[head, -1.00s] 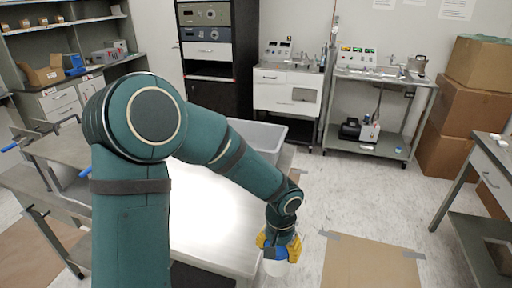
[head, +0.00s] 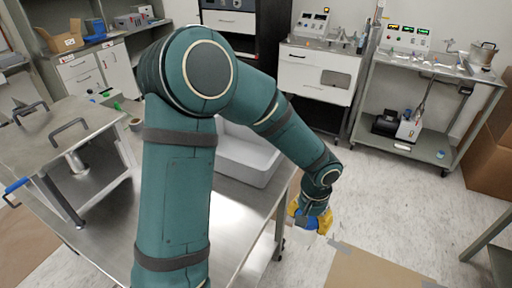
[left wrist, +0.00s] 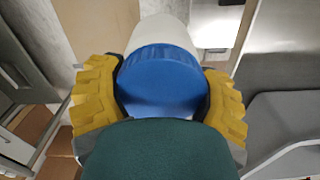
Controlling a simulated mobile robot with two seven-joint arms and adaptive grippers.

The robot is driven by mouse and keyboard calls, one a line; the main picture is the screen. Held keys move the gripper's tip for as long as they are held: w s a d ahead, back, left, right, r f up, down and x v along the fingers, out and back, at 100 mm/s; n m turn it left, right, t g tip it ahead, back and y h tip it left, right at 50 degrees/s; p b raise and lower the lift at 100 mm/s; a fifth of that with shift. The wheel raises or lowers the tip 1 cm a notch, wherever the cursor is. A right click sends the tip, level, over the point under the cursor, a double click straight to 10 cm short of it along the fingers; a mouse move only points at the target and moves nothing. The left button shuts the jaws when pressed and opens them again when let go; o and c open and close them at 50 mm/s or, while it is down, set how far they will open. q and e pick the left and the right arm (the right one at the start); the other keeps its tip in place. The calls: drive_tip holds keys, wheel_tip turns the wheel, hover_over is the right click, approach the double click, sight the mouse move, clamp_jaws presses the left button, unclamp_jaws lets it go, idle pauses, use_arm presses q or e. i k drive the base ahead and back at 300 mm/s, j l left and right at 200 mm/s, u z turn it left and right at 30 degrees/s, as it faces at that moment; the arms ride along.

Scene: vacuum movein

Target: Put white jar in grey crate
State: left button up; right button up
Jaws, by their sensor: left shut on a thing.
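The white jar with a blue lid shows in the left wrist view (left wrist: 162,72), between the yellow fingers of my left gripper (left wrist: 160,95). The fingers close on both sides of the lid. In the head view my left gripper (head: 311,216) hangs off the right side of the metal table, and the jar is mostly hidden there. The grey crate (head: 243,165) stands on the table, left of the gripper and partly behind my left arm. The part of its inside that shows looks empty. My right gripper is not in view.
The metal table (head: 232,215) has bare top in front of the crate. A metal stand with handles (head: 85,150) is on the left. A cart with a pump (head: 400,125) stands at the back right. Open floor lies right of the table, with a taped brown mat (head: 375,270).

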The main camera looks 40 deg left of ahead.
sight(242, 158)
drive_tip(key=i, duration=1.55)
drive_tip(key=i+l+u, duration=0.1)
drive_tip(key=i, duration=1.45)
drive_tip(key=i+u, duration=0.15)
drive_tip(key=u, duration=2)
